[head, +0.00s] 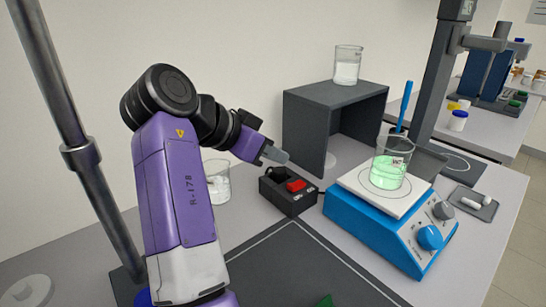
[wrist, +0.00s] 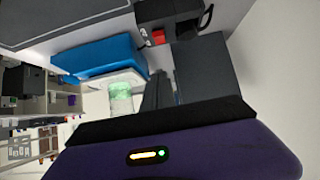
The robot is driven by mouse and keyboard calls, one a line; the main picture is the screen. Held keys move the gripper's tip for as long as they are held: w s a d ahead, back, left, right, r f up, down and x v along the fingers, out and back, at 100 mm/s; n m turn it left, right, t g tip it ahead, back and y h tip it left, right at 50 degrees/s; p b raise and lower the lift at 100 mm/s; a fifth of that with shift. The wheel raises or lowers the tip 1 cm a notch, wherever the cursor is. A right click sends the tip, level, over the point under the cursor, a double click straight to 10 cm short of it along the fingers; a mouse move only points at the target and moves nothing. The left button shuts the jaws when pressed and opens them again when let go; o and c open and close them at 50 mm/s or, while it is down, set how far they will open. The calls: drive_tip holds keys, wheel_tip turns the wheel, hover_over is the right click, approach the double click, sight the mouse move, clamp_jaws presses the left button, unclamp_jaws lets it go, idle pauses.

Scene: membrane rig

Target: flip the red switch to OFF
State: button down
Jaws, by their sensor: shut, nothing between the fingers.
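The red switch (head: 296,185) is a rocker on top of a small black box (head: 288,200) on the bench. Its setting and the small marks by it are too small to read. My gripper (head: 282,157) is shut and empty. Its fingertips show above and slightly left of the red switch, with what looks like a gap between. In the wrist view the red switch (wrist: 158,36) shows small near the top, on the dark box (wrist: 165,12). My purple gripper housing fills the bottom there, and I cannot make out the fingertips clearly.
A grey open shelf (head: 325,97) stands behind the box and carries a beaker (head: 347,66). A blue stirrer hotplate (head: 375,228) with a beaker of green liquid (head: 390,165) stands to the right. Another beaker (head: 217,185) is left of the box. A dark mat (head: 290,265) lies in front.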

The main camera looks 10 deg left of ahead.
hover_over(300, 187)
drive_tip(key=s+a, duration=0.1)
drive_tip(key=s, duration=0.1)
drive_tip(key=f, duration=0.4)
drive_tip(key=shift+w+a+f, duration=0.15)
drive_tip(key=shift+w+a, duration=0.05)
drive_tip(key=shift+w, duration=0.05)
drive_tip(key=shift+s+a+f, duration=0.2)
drive_tip(key=shift+f, duration=0.4)
drive_tip(key=shift+s+a+f, duration=0.15)
drive_tip(key=shift+s+f, duration=0.05)
drive_tip(key=shift+f, duration=0.35)
drive_tip(key=shift+s+a+f, duration=0.1)
drive_tip(key=shift+s+f, duration=0.1)
drive_tip(key=shift+f, duration=0.5)
drive_tip(key=shift+s+a+f+t+b, duration=0.2)
drive_tip(key=shift+f+t+b, duration=0.1)
drive_tip(key=shift+f+b, duration=0.35)
drive_tip(key=shift+r+h, duration=0.1)
drive_tip(key=shift+h, duration=0.2)
drive_tip(key=shift+r+p, duration=0.2)
drive_tip(key=shift+p, duration=0.1)
